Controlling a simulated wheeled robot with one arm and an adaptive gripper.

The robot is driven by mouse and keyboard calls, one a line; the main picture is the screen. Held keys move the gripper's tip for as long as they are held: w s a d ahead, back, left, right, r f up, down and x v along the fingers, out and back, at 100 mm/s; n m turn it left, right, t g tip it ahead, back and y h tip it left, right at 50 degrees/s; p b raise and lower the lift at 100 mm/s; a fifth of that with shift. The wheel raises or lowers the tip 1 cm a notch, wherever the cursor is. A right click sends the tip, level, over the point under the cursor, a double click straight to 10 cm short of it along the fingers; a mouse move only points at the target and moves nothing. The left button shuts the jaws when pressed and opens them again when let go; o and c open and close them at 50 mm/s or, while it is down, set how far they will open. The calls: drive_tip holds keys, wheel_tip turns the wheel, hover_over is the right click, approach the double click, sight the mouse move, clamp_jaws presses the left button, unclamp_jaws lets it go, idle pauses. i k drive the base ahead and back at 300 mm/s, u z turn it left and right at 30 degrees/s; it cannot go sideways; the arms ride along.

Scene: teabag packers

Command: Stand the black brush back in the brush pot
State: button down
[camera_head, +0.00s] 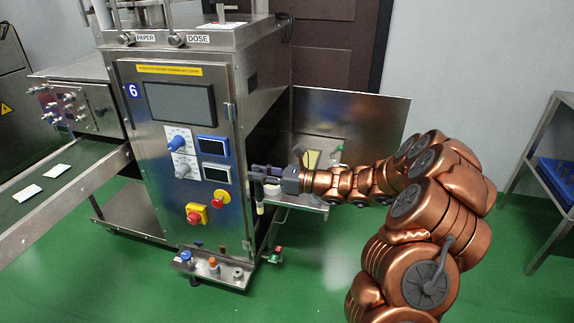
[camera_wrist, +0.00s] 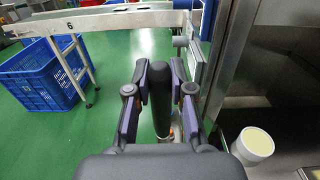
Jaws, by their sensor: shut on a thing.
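My gripper (camera_head: 262,174) is at the right side of the steel machine, in front of its open lower side. In the wrist view its two fingers (camera_wrist: 160,100) are closed on the dark upright handle of the black brush (camera_wrist: 160,88). In the head view a pale, short upright piece (camera_head: 260,208) shows just below the fingers; I cannot tell if it is the brush's lower end. A round white container with a cream top (camera_wrist: 257,143) stands to the right in the wrist view. I cannot tell if it is the brush pot. The brush's lower end is mostly hidden.
The machine's front panel (camera_head: 185,135) is close to the left of my gripper. A small steel shelf (camera_head: 305,202) lies below my wrist. A conveyor (camera_head: 55,190) with white packets is at left. A blue crate (camera_wrist: 40,75) stands on the green floor in the wrist view.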

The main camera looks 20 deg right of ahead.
sight(315, 199)
drive_tip(key=z, duration=3.15)
drive_tip(key=k, duration=1.75)
drive_tip(key=u, duration=2.05)
drive_tip(key=i, duration=1)
